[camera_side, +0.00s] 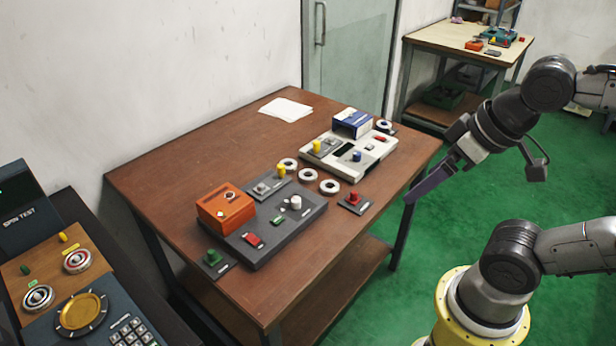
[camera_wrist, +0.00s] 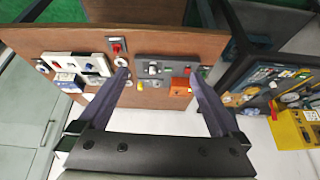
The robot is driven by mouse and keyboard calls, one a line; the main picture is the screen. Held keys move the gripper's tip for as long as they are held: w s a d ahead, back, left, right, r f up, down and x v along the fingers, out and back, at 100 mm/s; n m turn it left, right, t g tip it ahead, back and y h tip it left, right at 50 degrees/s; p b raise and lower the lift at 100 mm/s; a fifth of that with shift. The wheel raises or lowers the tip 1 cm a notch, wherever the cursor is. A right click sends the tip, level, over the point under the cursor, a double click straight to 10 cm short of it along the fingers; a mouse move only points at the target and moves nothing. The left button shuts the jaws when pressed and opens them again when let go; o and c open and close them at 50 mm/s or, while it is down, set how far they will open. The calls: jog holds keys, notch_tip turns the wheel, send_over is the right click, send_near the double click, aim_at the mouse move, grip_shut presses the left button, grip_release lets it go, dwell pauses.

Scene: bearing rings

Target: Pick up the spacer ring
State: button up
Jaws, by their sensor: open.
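Three pale rings lie in a slanted row on the brown table between the two panels: a far ring (camera_side: 288,159), a middle ring (camera_side: 308,169) and a near ring (camera_side: 329,181). I cannot tell which is the spacer ring. My gripper (camera_side: 408,199) hangs above and beyond the table's right edge in the side view, apart from the rings. In the wrist view, the fingers of my gripper (camera_wrist: 159,74) are spread wide with nothing between them; the left finger partly hides the rings.
A dark grey panel (camera_side: 310,212) carries an orange box (camera_side: 226,207) and several knobs. A small red-button block (camera_side: 354,202) sits near the rings. White paper (camera_side: 286,108) lies at the back; the table's left part is clear.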

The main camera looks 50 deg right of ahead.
jog(key=w+d+r+m, duration=0.2)
jog(key=w+r+m, duration=0.85)
jog(key=w, duration=0.25)
jog(key=m+g, duration=0.6)
jog(key=m, duration=0.2)
send_over(308, 170)
jog(key=s+a, duration=0.1)
jog(key=s, duration=0.1)
notch_tip(308, 170, down, 26)
jog(key=r, duration=0.1)
jog(key=f, duration=0.7)
jog(key=shift+w+a+f, duration=0.2)
jog(key=shift+w+a, duration=0.05)
jog(key=shift+f, duration=2.95)
